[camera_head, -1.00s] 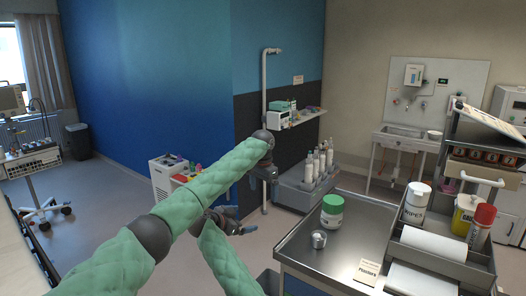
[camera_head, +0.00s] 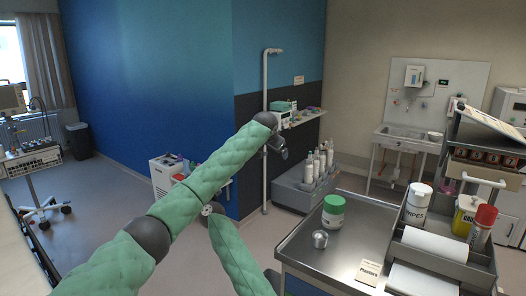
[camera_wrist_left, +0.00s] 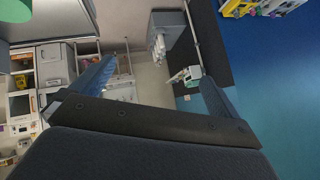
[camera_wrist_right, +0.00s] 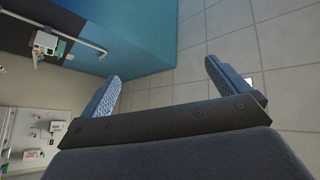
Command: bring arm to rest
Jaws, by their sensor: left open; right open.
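My left arm (camera_head: 205,178) comes in from the lower left in the head view, and its forearm slopes up to the right. A dark wrist part (camera_head: 279,147) shows at its end, in front of the wall corner. My right arm (camera_head: 236,258) rises from the bottom edge and ends behind the left forearm, so its gripper is largely hidden there. In the left wrist view my left gripper (camera_wrist_left: 155,86) has its blue fingers wide apart with nothing between them. In the right wrist view my right gripper (camera_wrist_right: 161,80) is also open and empty, with floor tiles beyond.
A metal trolley top (camera_head: 296,246) at the lower right holds a green-lidded jar (camera_head: 333,212) and a small metal cup (camera_head: 320,239). A grey bottle rack (camera_head: 300,192) stands behind it. A white cart (camera_head: 163,172) is by the blue wall.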

